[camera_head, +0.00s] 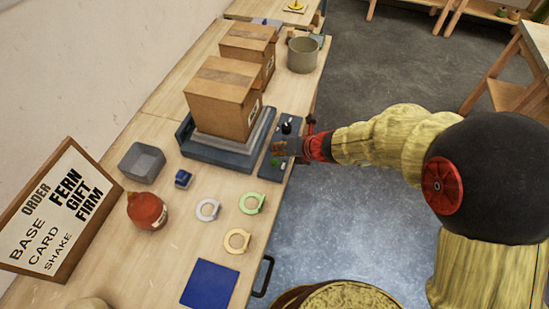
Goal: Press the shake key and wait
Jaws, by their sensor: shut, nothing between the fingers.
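A dark control panel (266,172) lies on the table beside a grey-blue platform (222,155). A black knob (287,127) stands at its far end and a small green key (275,162) shows at its near end. I cannot read which key is the shake key. A cardboard box (225,98) sits on the platform.
A second box (249,48) and a grey-green pot (303,55) stand behind. In front are a grey bin (142,162), a red round object (147,210), several rings, a blue square (210,284) and an order sign (62,212) reading BASE, CARD, SHAKE.

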